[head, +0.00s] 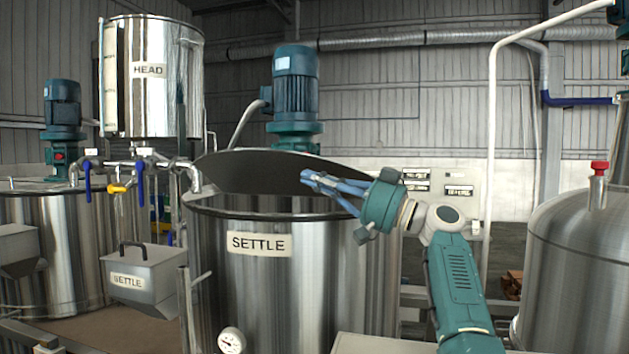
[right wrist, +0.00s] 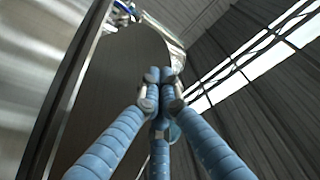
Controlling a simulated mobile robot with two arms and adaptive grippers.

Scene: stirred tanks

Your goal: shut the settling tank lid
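The settling tank (head: 300,262) is a large steel drum labelled SETTLE in the middle of the head view. Its lid (head: 245,172) is a dark round plate, raised and tilted above the rim, with an open gap at the front. In the right wrist view the lid (right wrist: 119,75) fills the middle as a dark sheet. My right gripper (head: 306,178) reaches in from the right, its blue fingers in front of the lid. In the right wrist view the fingertips (right wrist: 160,76) are together with nothing between them. I cannot tell whether they touch the lid. My left gripper is not in view.
A teal motor (head: 295,85) stands behind the lid. The HEAD tank (head: 152,95) and its piping are at the left. A SETTLE-labelled box (head: 160,270) hangs in front at the left. A domed steel tank (head: 575,265) stands at the right.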

